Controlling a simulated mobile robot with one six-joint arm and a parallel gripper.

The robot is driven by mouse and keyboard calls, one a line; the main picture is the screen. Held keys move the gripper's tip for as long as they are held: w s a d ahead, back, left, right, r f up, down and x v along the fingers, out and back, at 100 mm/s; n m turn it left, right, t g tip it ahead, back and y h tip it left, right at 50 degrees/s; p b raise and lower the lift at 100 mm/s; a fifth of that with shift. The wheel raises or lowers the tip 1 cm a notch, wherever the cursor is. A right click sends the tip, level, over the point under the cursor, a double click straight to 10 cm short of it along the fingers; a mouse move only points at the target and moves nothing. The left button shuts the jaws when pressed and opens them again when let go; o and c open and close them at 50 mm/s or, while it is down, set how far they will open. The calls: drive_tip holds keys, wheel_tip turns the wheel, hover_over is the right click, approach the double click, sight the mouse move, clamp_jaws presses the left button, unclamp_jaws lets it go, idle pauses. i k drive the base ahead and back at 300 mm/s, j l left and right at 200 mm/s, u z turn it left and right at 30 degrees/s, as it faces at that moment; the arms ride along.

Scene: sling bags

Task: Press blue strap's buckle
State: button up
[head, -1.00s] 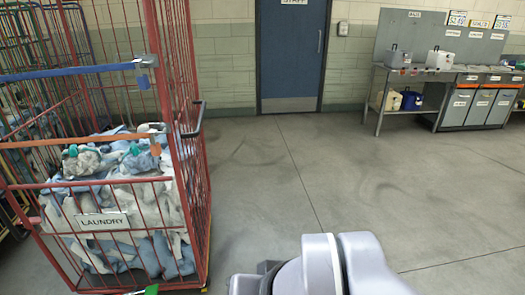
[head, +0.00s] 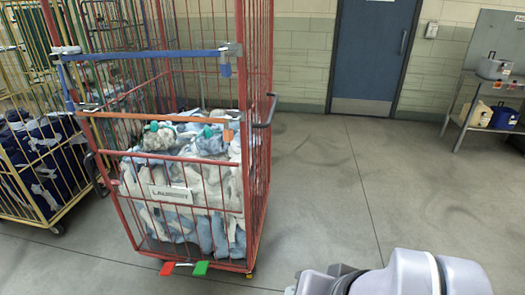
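The blue strap (head: 145,54) runs across the upper front of a red wire cage trolley (head: 248,190). At its right end, by the corner post, is a grey metal buckle (head: 231,49), with a short blue piece (head: 225,70) hanging below it. The strap's left end hangs down by the left post. An orange strap (head: 155,117) crosses the cage lower down. Part of my grey and white arm shows at the bottom right, well apart from the strap. My gripper's fingertips are not in view.
The cage holds white and blue laundry (head: 190,205) behind a "LAUNDRY" sign (head: 171,196). A yellow cage (head: 40,165) stands left. Floor right of the trolley is clear up to the blue door (head: 375,50).

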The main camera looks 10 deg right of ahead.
sight(54, 57)
drive_tip(key=i+j+u, duration=0.2)
drive_tip(key=j+u, duration=0.15)
drive_tip(key=i+j+u, duration=0.35)
drive_tip(key=j, duration=0.2)
drive_tip(key=i+j+u, duration=0.3)
drive_tip(key=k+j, duration=0.1)
